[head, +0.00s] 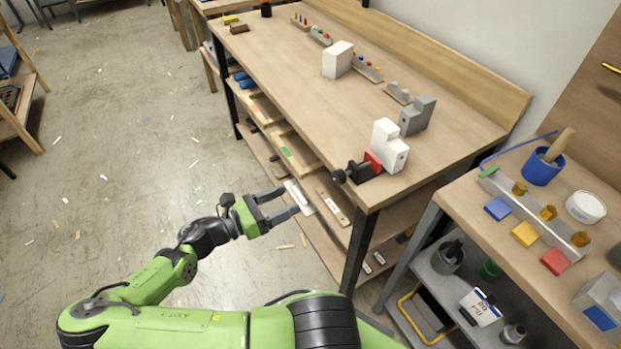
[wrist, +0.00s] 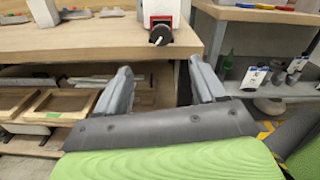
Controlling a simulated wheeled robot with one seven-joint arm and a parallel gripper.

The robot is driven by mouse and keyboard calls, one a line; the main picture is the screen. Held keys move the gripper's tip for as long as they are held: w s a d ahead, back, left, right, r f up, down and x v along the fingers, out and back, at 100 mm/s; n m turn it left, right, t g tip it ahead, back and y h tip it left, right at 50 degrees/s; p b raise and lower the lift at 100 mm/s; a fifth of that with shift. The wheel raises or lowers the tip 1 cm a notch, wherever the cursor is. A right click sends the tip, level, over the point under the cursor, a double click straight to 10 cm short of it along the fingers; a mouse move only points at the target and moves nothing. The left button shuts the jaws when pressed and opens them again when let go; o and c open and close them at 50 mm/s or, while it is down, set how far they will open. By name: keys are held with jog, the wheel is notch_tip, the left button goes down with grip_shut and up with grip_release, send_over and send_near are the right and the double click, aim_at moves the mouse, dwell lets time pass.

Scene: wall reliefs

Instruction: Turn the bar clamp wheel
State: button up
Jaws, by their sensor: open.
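The bar clamp (head: 368,167) is red and black and sits at the near corner of the wooden workbench, against a white block (head: 388,145). Its dark wheel (head: 339,176) sticks out past the bench edge towards my arm. In the wrist view the wheel (wrist: 160,36) faces me at the bench edge, with the red part (wrist: 160,20) behind it. My gripper (head: 288,202) is open and empty, left of and lower than the wheel in the head view, and apart from it. In the wrist view the wheel shows above and between the two fingers (wrist: 160,82).
The workbench (head: 290,90) carries a grey block (head: 417,115), another white block (head: 338,59) and small racks. Its lower shelves hold trays (head: 290,150). A second table (head: 465,210) with a blue cup (head: 542,167) and coloured blocks stands at right. The floor at left is mostly free.

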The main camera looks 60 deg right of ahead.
aim_at(336, 178)
jog(key=b+x, duration=0.3)
jog(key=x, duration=1.3)
jog(key=shift+a, duration=0.1)
jog(key=c, duration=1.1)
